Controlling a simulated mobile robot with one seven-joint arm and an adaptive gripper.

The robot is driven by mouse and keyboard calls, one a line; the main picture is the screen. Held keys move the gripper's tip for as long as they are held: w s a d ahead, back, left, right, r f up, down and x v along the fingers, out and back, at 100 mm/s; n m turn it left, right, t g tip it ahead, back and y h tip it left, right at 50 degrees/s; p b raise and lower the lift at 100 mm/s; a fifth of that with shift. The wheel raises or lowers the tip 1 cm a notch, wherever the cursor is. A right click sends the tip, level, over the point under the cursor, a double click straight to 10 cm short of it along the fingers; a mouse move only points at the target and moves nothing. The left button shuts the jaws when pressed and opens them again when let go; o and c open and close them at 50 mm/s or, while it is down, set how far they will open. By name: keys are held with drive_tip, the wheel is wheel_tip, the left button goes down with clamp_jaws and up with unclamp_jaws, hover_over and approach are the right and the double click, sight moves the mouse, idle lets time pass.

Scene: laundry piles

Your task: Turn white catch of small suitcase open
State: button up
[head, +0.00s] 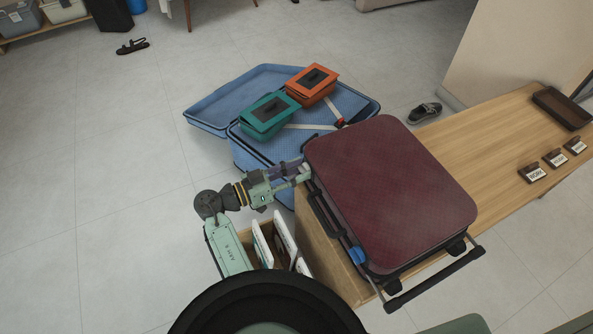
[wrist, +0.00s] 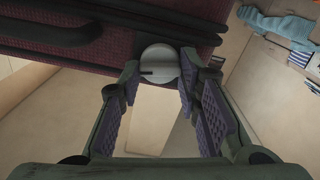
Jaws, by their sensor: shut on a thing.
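The small suitcase (head: 392,190) is dark red and lies flat and shut on the wooden bench, its handle side facing my arm. Its white catch (wrist: 158,60) is a round knob with a dark slot, on the suitcase's side in the wrist view. My gripper (head: 303,173) is at the far left corner of the suitcase. In the wrist view my gripper (wrist: 159,72) has a fingertip on each side of the white catch and is shut on it. The fingers hide the catch in the head view. A blue catch (head: 357,255) sits at the near end of the same side.
A large open blue suitcase (head: 215,100) lies on the floor behind, holding green (head: 268,115) and orange (head: 312,84) cases. The wooden bench (head: 480,140) carries several small labels and a brown tray (head: 562,107). A box with white items (head: 284,238) stands beside my arm.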

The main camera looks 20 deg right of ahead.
drive_tip(key=n+p, duration=0.1)
drive_tip(key=n, duration=0.3)
drive_tip(key=shift+r+n+p, duration=0.1)
drive_tip(key=shift+n+p, duration=0.2)
drive_tip(key=shift+p, duration=0.05)
drive_tip(key=n+p, duration=0.2)
drive_tip(key=n, duration=0.1)
drive_tip(key=shift+w+n, duration=0.1)
drive_tip(key=shift+n, duration=0.2)
drive_tip(key=n+p, duration=0.2)
drive_tip(key=n, duration=0.2)
drive_tip(key=shift+p, duration=0.4)
drive_tip(key=shift+f+n+p, duration=0.2)
drive_tip(key=shift+n+p, duration=0.65)
drive_tip(key=shift+n, duration=0.65)
drive_tip(key=shift+f, duration=0.1)
drive_tip(key=o, duration=1.2)
drive_tip(key=shift+c, duration=0.2)
drive_tip(key=shift+a, duration=0.15)
drive_tip(key=s+a, duration=0.2)
drive_tip(key=a, duration=0.9)
drive_tip(key=shift+a, duration=0.3)
